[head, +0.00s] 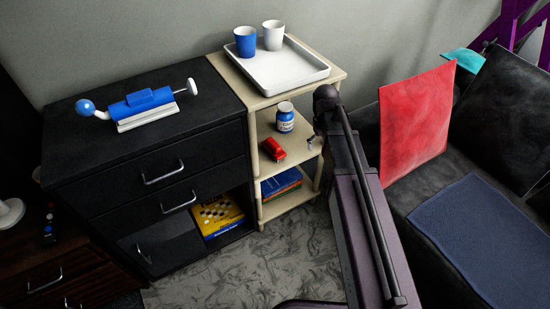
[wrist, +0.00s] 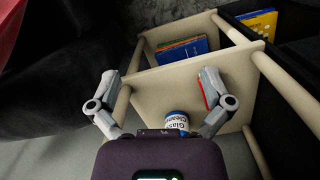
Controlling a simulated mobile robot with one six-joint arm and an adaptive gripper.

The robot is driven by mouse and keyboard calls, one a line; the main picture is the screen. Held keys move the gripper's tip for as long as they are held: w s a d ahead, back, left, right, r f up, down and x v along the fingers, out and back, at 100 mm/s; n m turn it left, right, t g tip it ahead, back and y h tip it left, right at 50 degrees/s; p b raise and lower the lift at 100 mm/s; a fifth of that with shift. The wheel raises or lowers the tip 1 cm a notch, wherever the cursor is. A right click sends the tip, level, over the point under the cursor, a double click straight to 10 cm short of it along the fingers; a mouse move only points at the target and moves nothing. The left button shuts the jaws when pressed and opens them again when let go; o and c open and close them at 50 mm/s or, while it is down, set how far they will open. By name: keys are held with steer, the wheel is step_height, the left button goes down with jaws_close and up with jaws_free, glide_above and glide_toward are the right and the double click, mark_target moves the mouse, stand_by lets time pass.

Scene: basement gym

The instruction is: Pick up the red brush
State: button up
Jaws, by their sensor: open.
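The red brush (head: 273,149) lies on the middle shelf of a cream shelf unit, near its front left. In the wrist view a thin strip of the red brush (wrist: 203,95) shows beside the right-hand finger, which hides the rest. My gripper (wrist: 159,75) is open with nothing between its fingers, and the bare shelf board lies beyond the gap. In the head view my gripper (head: 315,143) shows only in part beside my arm, to the right of the brush. I cannot tell whether the finger touches the brush.
A blue-and-white Glass Cleaner jar (head: 285,117) stands behind the brush; it shows low between the fingers in the wrist view (wrist: 176,121). Shelf posts (head: 254,165) frame the opening. Books (head: 281,184) lie below, and a white tray (head: 262,86) with two cups sits on top.

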steer(key=w+a+f+n+b, duration=0.1)
steer(key=w+a+f+b, duration=0.3)
steer(key=f+b, duration=0.45)
steer(key=n+t+p, duration=0.1)
steer(key=n, duration=0.2)
glide_toward(274, 143)
steer(key=shift+y, duration=0.3)
step_height(274, 143, down, 6)
steer(key=shift+r, duration=0.1)
steer(key=shift+s+d, duration=0.1)
steer(key=shift+d, duration=0.05)
steer(key=shift+f+b, duration=1.2)
steer(key=shift+f, duration=0.05)
steer(key=shift+f+b, duration=2.55)
steer(key=shift+f, duration=0.05)
